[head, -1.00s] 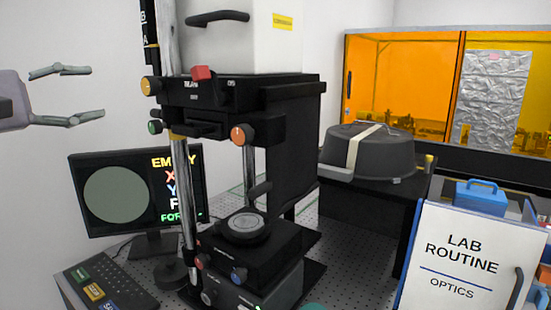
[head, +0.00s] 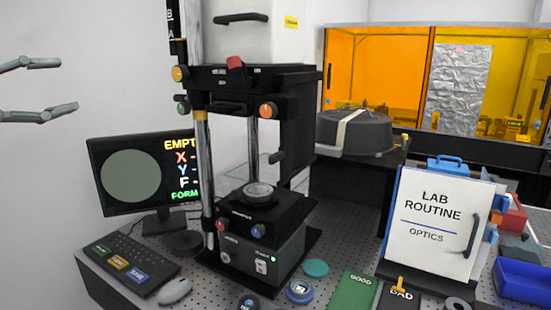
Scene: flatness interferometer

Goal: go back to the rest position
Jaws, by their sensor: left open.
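My left gripper (head: 62,86) is at the left edge of the head view, in front of the bare wall. Its two fingers are spread apart with nothing between them. It is up and to the left of the monitor, apart from everything. My right gripper is not in view. The interferometer (head: 250,150) stands upright on the perforated table. A round dark stage (head: 260,190) sits on its base, below the upper housing. The monitor (head: 140,178) shows a plain grey-green disc and coloured text beginning "EMPT", partly hidden by the column.
A keyboard (head: 122,268) and mouse (head: 175,291) lie at the front left. A green GOOD pad (head: 352,291) and a dark BAD pad (head: 400,298) lie at the front. A LAB ROUTINE board (head: 438,222), a blue bin (head: 525,281) and a dark covered tub (head: 355,134) are on the right.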

